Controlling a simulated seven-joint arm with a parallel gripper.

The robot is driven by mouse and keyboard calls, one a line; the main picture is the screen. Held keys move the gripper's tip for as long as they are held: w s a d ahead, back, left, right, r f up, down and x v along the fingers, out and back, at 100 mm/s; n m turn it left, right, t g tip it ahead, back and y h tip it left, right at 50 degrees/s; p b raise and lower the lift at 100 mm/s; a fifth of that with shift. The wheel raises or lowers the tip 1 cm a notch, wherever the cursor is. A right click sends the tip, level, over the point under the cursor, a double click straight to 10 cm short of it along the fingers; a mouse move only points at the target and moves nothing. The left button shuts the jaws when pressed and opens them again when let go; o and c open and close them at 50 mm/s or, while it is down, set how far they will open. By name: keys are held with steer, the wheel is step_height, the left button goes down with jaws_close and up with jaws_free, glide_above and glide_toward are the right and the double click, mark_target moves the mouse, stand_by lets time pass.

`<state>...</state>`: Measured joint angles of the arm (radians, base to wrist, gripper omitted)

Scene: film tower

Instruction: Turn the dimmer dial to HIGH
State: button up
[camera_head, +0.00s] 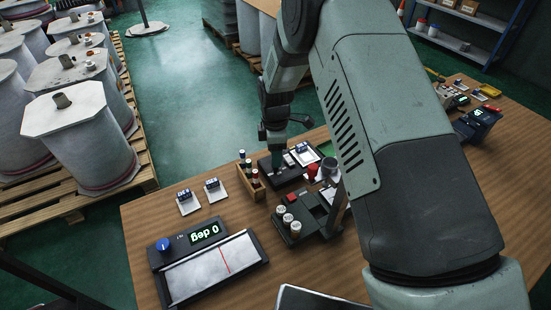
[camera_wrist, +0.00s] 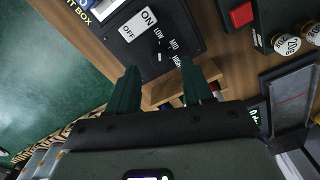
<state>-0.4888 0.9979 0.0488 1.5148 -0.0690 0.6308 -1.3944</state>
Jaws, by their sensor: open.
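The black light box (camera_head: 268,168) stands on the wooden table below my gripper (camera_head: 279,158). In the wrist view its dark panel (camera_wrist: 190,28) carries a white ON/OFF plate (camera_wrist: 139,24) and the printed words LOW, MID and HIGH. The dimmer dial (camera_wrist: 159,57) is a dark, small knob with a pale mark beside these words; its exact pointing is hard to read. My gripper (camera_wrist: 158,65) is open, with one green finger on each side of the dial. I cannot tell whether the fingers touch it. In the head view my gripper hides the dial.
A wooden rack (camera_head: 252,183) of small bottles stands left of the box. A dark tray (camera_head: 306,218) with white-capped canisters is in front, and a device reading 0 deg (camera_head: 207,262) lies front left. My arm covers the table's right middle.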

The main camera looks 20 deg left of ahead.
steer(key=shift+f, duration=1.5)
steer(key=shift+c, duration=0.3)
jaws_close()
